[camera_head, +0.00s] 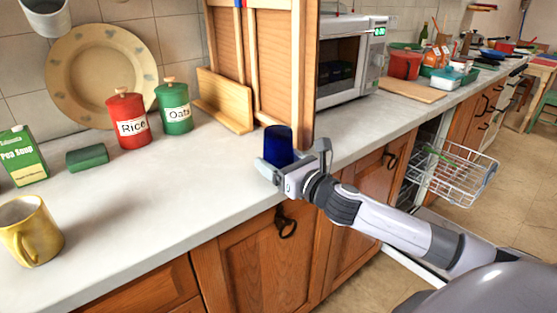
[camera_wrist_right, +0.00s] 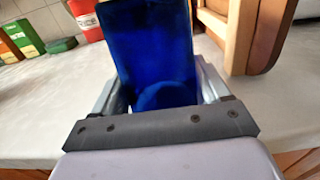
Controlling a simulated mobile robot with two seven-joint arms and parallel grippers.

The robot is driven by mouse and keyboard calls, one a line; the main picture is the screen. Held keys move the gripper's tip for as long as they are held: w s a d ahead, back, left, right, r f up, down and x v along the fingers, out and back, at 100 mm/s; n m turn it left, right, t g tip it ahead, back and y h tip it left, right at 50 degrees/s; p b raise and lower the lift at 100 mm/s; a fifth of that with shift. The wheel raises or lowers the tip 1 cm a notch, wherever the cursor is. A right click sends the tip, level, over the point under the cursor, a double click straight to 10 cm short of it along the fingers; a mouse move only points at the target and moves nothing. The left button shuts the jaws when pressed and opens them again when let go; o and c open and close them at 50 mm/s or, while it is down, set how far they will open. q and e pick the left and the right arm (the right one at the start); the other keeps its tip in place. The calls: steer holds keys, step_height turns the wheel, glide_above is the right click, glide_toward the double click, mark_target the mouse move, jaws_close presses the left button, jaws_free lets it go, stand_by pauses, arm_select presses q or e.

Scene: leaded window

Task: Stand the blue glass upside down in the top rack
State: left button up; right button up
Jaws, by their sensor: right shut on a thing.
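The blue glass (camera_head: 279,144) is at the counter's front edge, near the wooden cabinet. My right gripper (camera_head: 293,160) is shut on it, with one finger on each side. In the right wrist view the blue glass (camera_wrist_right: 153,45) fills the space between the fingers of my right gripper (camera_wrist_right: 158,88). I cannot tell whether the glass touches the counter or which end is up. The wire top rack (camera_head: 458,176) is pulled out of the dishwasher at the right, beyond my right forearm. My left gripper is not in view.
The counter (camera_head: 150,200) holds a yellow mug (camera_head: 30,232), a red rice canister (camera_head: 129,122), a green oats canister (camera_head: 174,110) and a soup carton (camera_head: 22,158). A wooden cabinet (camera_head: 280,70) stands close behind the glass. A microwave (camera_head: 350,62) and cutting board (camera_head: 412,89) are farther right.

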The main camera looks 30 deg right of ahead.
steer(key=shift+f, duration=0.3)
steer(key=o, duration=1.2)
steer(key=shift+s+d+b, duration=0.15)
steer(key=shift+s+b, duration=0.15)
steer(key=shift+s, duration=1.5)
steer(key=shift+s+d+b, duration=0.1)
steer(key=shift+s+b, duration=0.2)
steer(key=shift+s, duration=1.45)
steer(key=shift+s, duration=0.1)
